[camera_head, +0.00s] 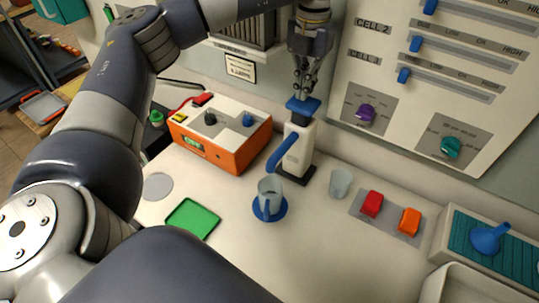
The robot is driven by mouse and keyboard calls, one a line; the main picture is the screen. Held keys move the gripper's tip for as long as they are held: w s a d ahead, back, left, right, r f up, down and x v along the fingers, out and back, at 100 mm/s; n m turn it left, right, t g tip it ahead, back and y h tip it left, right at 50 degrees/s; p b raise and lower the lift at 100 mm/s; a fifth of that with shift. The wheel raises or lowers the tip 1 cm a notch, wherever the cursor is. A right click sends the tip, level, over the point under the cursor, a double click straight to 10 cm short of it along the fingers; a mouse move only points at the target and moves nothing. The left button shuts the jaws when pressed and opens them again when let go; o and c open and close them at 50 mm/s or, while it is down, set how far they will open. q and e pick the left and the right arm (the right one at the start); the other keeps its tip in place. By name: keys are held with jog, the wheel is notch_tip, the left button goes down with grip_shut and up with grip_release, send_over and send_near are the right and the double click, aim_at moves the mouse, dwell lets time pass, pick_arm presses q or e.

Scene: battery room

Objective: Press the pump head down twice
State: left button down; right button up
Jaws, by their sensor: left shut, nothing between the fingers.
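The pump is a white upright bottle (297,146) on a dark base, with a blue pump head (303,105) on top and a blue spout (282,149) pointing down and left. My left gripper (304,95) is shut and empty. It points down right at the top of the pump head; whether it touches is too small to tell. A clear cup (269,190) stands on a blue round coaster (264,214) in front of the pump, near the spout's lower end. My right gripper is not in view.
An orange device (240,150) with knobs stands left of the pump. Another clear cup (340,183), a plate with red (372,204) and orange (409,221) buttons, and a box with a blue funnel (489,238) are to the right. A green tray (192,219) lies front left. A control panel (440,70) rises behind.

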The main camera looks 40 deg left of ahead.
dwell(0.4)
pick_arm(q)
notch_tip(320, 180, up, 6)
jog(key=p, duration=0.4)
dwell(0.7)
